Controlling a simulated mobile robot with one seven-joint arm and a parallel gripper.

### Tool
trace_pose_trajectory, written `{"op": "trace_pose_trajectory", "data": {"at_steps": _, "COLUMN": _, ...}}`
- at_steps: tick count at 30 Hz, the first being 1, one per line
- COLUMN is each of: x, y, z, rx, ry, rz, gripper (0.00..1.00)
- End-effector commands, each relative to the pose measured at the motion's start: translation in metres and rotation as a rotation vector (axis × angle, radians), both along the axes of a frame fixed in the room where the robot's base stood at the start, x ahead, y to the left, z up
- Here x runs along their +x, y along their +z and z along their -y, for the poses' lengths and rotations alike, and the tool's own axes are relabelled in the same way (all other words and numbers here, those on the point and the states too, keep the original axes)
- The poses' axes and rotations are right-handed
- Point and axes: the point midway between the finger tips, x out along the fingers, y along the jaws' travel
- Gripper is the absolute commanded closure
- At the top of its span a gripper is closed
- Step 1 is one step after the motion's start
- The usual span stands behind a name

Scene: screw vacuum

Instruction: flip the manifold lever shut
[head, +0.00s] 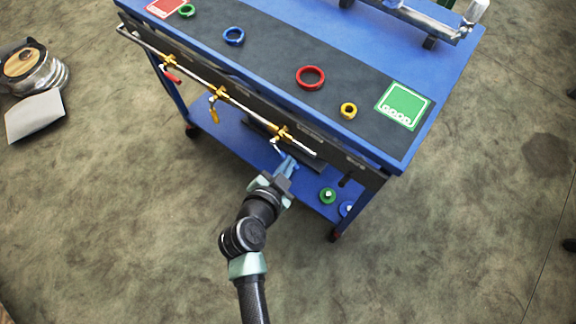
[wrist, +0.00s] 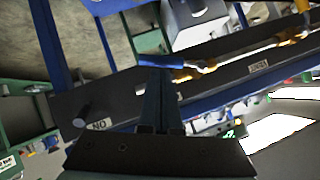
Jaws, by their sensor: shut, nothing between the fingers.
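The manifold pipe (head: 240,101) runs along the front of the blue cart with three brass valves. The left valve has a red lever (head: 172,77), hanging aslant. The middle one has a yellow lever (head: 214,116), hanging down. The right valve (head: 282,132) is nearest my gripper (head: 290,162); its lever is partly hidden in the head view. In the wrist view a blue lever handle (wrist: 160,62) lies across the tips of my gripper (wrist: 158,78), beside a brass valve (wrist: 187,74). My gripper is shut and empty. Whether it touches the handle I cannot tell.
The blue cart (head: 449,85) has rings, a red card and a green card (head: 404,105) on its dark mat. Its lower shelf (head: 234,133) holds a green and a blue round item. A dark peg (wrist: 84,116) sticks out of the panel. The floor around my arm is clear.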

Motion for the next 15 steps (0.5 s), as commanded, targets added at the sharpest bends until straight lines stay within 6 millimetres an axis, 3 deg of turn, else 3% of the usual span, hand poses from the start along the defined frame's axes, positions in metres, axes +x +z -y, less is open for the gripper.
{"op": "trace_pose_trajectory", "data": {"at_steps": 15, "x": -0.0009, "y": -0.0009, "z": 0.0002, "rx": 0.028, "ry": 0.001, "rz": 0.019, "gripper": 1.0}}
